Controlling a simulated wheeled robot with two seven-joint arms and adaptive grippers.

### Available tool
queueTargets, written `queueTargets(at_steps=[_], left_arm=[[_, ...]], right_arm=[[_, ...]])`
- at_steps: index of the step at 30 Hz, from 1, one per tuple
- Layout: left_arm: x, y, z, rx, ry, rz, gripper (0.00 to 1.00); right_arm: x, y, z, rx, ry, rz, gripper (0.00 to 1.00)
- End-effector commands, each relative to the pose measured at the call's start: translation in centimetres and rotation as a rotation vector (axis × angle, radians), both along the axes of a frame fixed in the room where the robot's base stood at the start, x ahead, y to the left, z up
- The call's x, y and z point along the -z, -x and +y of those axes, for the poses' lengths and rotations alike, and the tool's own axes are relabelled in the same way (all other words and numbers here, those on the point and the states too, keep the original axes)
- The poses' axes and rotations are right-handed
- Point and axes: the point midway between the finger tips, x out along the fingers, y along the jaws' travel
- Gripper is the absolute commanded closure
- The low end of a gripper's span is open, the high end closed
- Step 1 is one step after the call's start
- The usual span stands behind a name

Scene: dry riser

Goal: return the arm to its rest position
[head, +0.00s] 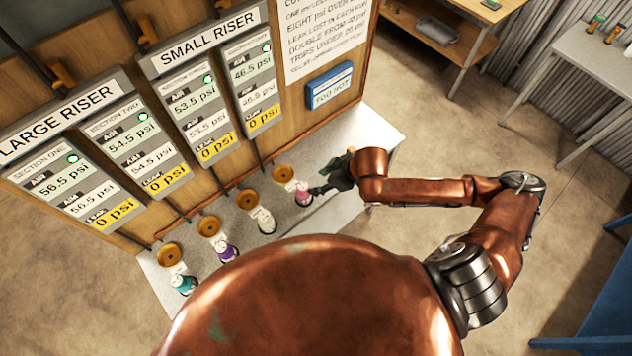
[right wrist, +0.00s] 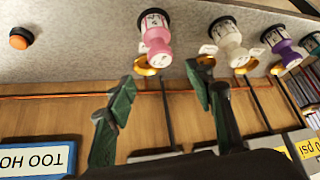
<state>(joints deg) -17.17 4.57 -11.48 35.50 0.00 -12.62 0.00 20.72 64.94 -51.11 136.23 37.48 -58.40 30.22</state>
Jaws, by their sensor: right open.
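My right arm (head: 425,191) is copper and reaches in from the right over the pale shelf. Its right gripper (head: 322,188) is dark green and small in the head view, just right of the pink item (head: 303,196). In the right wrist view the gripper (right wrist: 160,78) has its two green fingers spread wide with nothing between them. The pink item (right wrist: 155,40) stands beyond the fingertips, apparently apart from them. My left gripper is not in view.
White (head: 265,220), purple (head: 226,250) and teal (head: 183,282) items stand along the shelf below brass fittings (head: 247,199). The gauge board (head: 290,125) rises behind. An orange button (right wrist: 20,38) shows in the wrist view. A blue table (head: 605,290) stands at right; floor between is clear.

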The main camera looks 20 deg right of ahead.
Motion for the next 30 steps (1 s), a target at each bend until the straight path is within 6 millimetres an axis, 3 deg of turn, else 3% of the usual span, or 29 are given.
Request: queueTargets(at_steps=[17,26,30], left_arm=[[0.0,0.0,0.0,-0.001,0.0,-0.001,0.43],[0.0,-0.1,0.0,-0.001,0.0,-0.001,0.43],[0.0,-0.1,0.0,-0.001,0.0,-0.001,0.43]], right_arm=[[0.0,0.1,0.1,0.0,-0.003,0.0,0.52],[0.7,1.7,3.1,0.041,-0.065,-0.056,0.52],[1.4,2.8,1.1,0.161,-0.067,-0.077,0.52]])
